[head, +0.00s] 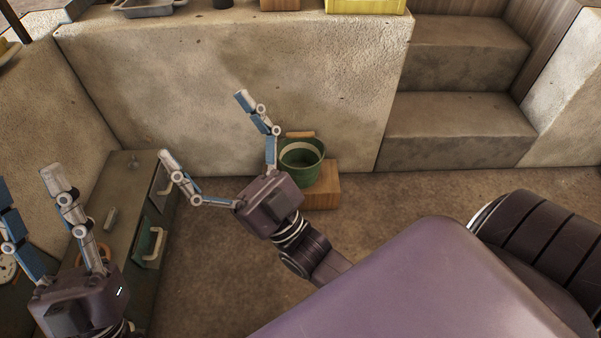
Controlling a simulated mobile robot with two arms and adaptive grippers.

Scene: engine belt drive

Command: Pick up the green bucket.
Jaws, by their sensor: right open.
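The green bucket (302,172) stands upright on a wooden block (322,190) against the concrete wall. It has a pale band inside and a wooden grip on its handle (300,134) at the back rim. My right gripper (205,126) is open and empty, with its fingers spread wide to the left of the bucket. Its palm and one finger overlap the bucket's left edge in the picture; I cannot tell whether they touch. My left gripper (25,178) is at the lower left, with its fingers apart and nothing seen between them.
A low cabinet (112,185) with drawers and pale handles stands at the left, under my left gripper. Concrete steps (455,135) rise at the right. A yellow crate (365,6) and a grey tray (148,8) sit on the wall's top. Floor (400,195) before the steps is clear.

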